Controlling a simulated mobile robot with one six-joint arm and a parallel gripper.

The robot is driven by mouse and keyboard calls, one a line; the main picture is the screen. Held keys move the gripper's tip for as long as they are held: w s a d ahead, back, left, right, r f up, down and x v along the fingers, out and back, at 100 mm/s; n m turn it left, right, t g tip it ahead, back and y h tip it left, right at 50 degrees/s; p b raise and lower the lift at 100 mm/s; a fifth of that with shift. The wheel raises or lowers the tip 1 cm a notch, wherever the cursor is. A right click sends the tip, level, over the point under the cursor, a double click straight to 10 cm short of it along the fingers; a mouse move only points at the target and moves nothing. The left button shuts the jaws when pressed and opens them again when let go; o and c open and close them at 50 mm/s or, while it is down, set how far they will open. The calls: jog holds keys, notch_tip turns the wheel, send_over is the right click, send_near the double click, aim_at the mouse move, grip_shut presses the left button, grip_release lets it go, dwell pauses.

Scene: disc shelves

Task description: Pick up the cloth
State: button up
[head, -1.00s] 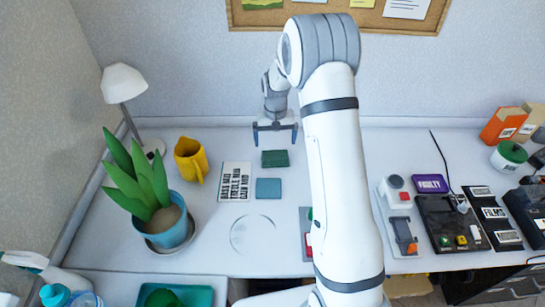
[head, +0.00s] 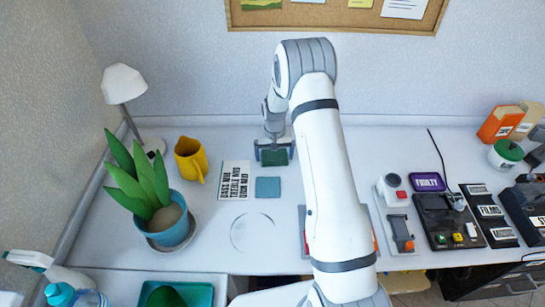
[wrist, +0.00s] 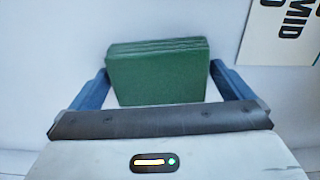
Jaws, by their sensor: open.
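A green layered block, which looks like a folded cloth (head: 275,158), lies on the white desk near the back wall. In the wrist view the green cloth (wrist: 158,75) sits between the two blue fingers of my gripper (wrist: 158,70). A gap shows on each side of it. In the head view my gripper (head: 274,155) is over the cloth, open, one finger at each side. The gripper hides the cloth's far part. I cannot tell how high the fingertips are above the desk.
A flat blue-teal square (head: 268,187) lies just in front, with a lettered card (head: 234,180) to its left. A yellow mug (head: 188,158), potted plant (head: 168,228) and lamp (head: 124,86) stand left. Devices fill the right side.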

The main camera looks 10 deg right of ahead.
aim_at(274, 153)
jog(key=shift+c, duration=0.4)
jog(key=c, duration=0.6)
jog(key=shift+r, duration=0.15)
notch_tip(274, 153, up, 10)
jog(key=shift+f+b, duration=0.1)
jog(key=shift+b, duration=0.5)
